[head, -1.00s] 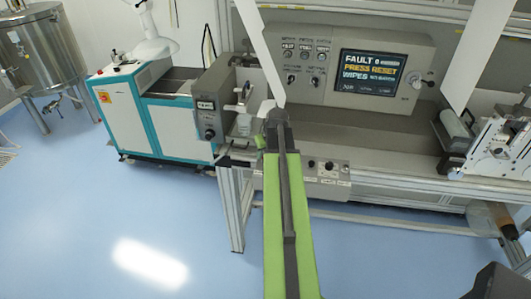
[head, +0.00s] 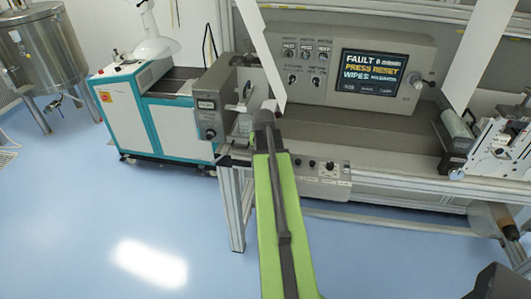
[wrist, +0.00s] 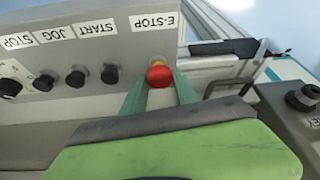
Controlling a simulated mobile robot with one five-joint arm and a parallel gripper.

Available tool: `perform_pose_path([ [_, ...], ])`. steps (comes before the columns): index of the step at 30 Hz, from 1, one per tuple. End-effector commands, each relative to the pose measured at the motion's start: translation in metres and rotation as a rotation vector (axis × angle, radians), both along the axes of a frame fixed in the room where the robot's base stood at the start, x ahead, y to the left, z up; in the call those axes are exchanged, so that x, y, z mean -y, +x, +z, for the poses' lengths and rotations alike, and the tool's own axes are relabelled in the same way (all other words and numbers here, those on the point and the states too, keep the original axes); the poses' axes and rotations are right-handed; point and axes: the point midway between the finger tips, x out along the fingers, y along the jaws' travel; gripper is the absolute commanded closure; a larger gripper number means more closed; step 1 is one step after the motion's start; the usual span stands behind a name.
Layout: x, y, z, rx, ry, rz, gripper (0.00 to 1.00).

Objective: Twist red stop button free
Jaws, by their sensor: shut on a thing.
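The red stop button (wrist: 156,83) is a round knob with a yellow collar on a grey control box (wrist: 80,55). It sits below the E-STOP label, which appears upside down in the wrist view. My gripper (wrist: 160,76) has its two green fingers on either side of the button and is shut on it. In the head view my arm covers the button and the fingers, while the right part of the control box (head: 331,183) shows beside my arm.
Several black knobs (wrist: 76,79) stand in a row beside the stop button. A grey unit with a dark knob (wrist: 303,97) is close on the right in the wrist view. A white panel (head: 262,55) hangs above my arm. Blue floor (head: 90,220) is open at left.

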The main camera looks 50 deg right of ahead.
Motion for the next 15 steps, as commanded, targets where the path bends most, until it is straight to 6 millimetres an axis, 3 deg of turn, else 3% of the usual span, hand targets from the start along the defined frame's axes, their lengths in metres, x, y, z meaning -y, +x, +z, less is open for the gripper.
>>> perform_pose_path([
  [8, -0.0003, -0.0004, -0.0002, -0.001, 0.002, 0.0, 1.0],
  [9, -0.0003, -0.0004, -0.0002, -0.001, 0.002, 0.0, 0.62],
  [13, -0.0001, -0.0003, -0.0001, -0.001, 0.001, 0.0, 0.45],
  [15, -0.0001, -0.0003, -0.0001, -0.001, 0.001, 0.0, 0.43],
])
